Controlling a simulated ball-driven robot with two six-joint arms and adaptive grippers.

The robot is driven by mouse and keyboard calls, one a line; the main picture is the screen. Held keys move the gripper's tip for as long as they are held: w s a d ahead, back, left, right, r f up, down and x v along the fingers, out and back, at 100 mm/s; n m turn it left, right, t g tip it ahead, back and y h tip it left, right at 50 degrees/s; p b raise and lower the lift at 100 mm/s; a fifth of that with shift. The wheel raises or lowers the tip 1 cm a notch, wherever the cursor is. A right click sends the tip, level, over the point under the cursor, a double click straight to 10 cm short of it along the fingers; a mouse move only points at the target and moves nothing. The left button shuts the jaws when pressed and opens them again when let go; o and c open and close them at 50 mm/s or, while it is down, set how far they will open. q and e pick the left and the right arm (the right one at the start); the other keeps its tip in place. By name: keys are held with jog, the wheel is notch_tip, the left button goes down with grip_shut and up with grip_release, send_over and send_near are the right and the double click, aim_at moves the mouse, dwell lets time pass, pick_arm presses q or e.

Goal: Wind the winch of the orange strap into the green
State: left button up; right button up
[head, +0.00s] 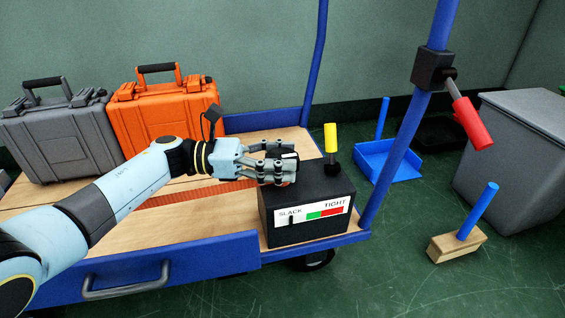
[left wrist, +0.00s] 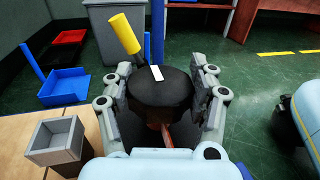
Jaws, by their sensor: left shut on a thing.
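The black winch box (head: 305,222) stands at the right end of the cart's wooden deck. Its gauge (head: 313,212) reads SLACK to TIGHT, and the dark pointer is near SLACK, left of the green band. A yellow handle (head: 330,138) stands upright on the winch; it also shows in the left wrist view (left wrist: 124,33). My left gripper (head: 287,167) is shut on the round black winch knob (left wrist: 163,90), which has a white mark on top. The orange strap (head: 185,194) lies across the deck towards the winch. My right gripper is not in view.
An orange case (head: 160,118) and a grey case (head: 62,140) stand on the deck at left. A blue post (head: 405,140) with a red lever (head: 472,122) rises right of the winch. A grey bin (head: 515,150) and a wooden block (head: 457,246) are on the floor.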

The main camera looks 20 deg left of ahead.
aim_at(282, 157)
pick_arm(q)
jog(key=m+g+h, duration=0.1)
jog(key=m+g, duration=0.1)
jog(key=g, duration=0.2)
jog(key=shift+w+m, duration=0.15)
jog(key=shift+m, duration=0.15)
jog(key=shift+m+g, duration=1.5)
jog(key=shift+g, duration=1.1)
jog(key=o, duration=1.2)
jog(key=shift+c, duration=0.2)
notch_tip(282, 157, up, 10)
jog(key=shift+f, duration=0.1)
